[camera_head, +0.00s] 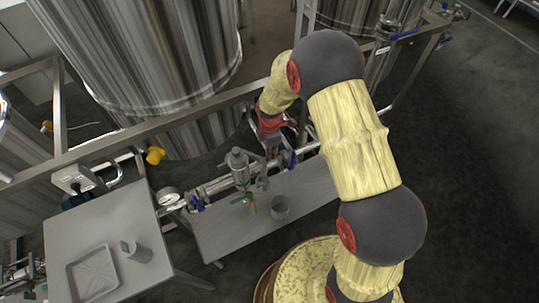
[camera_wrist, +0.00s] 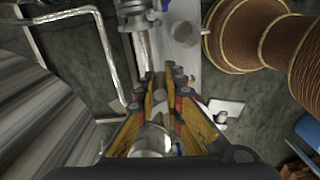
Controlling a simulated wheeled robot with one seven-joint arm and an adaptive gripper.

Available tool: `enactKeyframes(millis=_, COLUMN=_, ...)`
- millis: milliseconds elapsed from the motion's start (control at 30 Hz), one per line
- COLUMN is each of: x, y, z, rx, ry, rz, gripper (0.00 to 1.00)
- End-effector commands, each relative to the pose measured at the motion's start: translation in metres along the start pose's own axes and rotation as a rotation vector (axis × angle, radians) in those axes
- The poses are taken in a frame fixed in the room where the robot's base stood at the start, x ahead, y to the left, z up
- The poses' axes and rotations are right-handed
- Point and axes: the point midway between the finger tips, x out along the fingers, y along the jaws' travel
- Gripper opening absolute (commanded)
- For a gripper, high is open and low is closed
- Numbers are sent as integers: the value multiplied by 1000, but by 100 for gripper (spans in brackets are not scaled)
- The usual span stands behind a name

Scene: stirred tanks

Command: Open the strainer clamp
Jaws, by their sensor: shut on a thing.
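My gripper (camera_head: 270,148) reaches down from behind onto the steel pipe line above the low bench. In the wrist view its two yellow fingers (camera_wrist: 166,80) are close together around a small grey metal part (camera_wrist: 160,97). This part appears to be the strainer clamp, mostly hidden by the fingers. A shiny round metal body (camera_wrist: 152,141) shows nearer the palm, between the fingers. The steel pipe (camera_wrist: 143,50) runs past the fingertips. In the head view the clamp is too small and covered to make out.
An upright metal valve (camera_head: 239,167) with a green handle stands left of my gripper. A side table (camera_head: 145,215) holds a tray (camera_head: 92,275) and a jug (camera_head: 136,251). A frame rail and large tank (camera_head: 150,60) are close behind.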

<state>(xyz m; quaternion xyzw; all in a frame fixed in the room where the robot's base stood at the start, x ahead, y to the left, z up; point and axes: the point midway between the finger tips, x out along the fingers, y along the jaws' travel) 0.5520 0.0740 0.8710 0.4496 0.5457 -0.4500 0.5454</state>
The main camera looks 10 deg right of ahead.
Motion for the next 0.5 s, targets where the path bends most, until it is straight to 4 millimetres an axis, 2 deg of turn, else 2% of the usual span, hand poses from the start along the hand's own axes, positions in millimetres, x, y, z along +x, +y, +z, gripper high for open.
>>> enactKeyframes(millis=500, x=-1, y=20, z=6, rx=-256, ry=-1, rz=3, gripper=0)
